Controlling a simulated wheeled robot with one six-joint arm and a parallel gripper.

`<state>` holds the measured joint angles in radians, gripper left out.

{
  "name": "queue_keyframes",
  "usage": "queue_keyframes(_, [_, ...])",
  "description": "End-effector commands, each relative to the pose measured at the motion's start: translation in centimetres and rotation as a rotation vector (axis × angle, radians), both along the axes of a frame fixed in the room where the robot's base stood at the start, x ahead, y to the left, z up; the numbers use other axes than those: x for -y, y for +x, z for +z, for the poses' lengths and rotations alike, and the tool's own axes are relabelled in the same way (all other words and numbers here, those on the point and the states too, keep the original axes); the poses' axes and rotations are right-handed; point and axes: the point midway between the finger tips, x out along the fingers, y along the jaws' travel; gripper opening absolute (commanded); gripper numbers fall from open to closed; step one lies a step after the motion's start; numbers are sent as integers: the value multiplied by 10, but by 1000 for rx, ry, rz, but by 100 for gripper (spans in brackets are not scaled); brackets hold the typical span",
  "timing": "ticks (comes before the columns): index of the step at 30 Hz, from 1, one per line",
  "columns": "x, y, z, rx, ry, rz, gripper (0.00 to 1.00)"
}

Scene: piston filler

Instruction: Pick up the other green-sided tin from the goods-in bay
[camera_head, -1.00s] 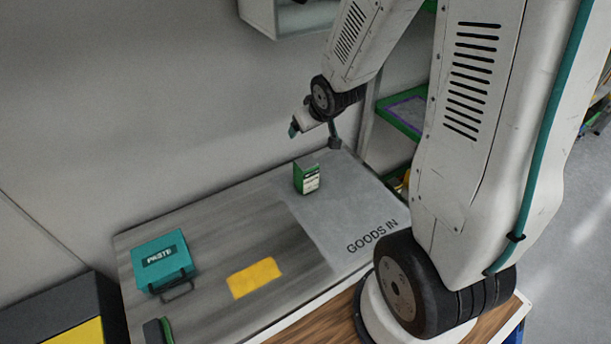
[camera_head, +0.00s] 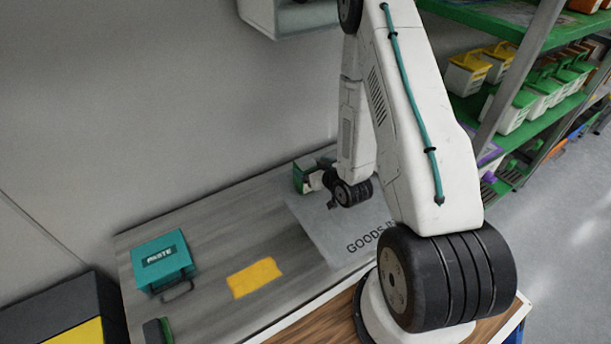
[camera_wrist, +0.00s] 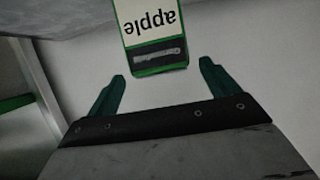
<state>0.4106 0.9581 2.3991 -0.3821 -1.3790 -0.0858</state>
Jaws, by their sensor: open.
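A green-sided tin (camera_head: 301,177) stands in the goods-in bay (camera_head: 325,232), the light grey area marked GOODS IN. In the wrist view the tin (camera_wrist: 155,45) shows a white label reading "apple", upside down, with a dark band and green edges. My gripper (camera_wrist: 160,85) is open, its two green fingers apart, with the tin just beyond the fingertips and between their lines. In the head view my gripper (camera_head: 318,180) is low beside the tin and partly hides it. I cannot tell whether a finger touches the tin.
A teal box labelled PASTE (camera_head: 163,260) stands at the left of the table. A yellow patch (camera_head: 254,278) marks the table's middle, which is clear. A shelf rack (camera_head: 525,120) with several lidded tubs stands at the right. A wall lies behind the table.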

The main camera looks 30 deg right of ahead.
Motion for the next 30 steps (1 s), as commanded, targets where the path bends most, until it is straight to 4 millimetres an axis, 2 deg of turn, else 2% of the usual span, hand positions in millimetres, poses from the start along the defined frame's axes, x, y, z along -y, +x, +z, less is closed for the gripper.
queue_keyframes(12, [-2, 50, -24, -1, -1, 0, 87])
queue_keyframes(21, [-2, 55, -25, -2, 0, 0, 87])
queue_keyframes(28, [-2, 55, -25, -2, 0, 0, 23])
queue_keyframes(30, [-1, 55, -25, 0, -1, 0, 22])
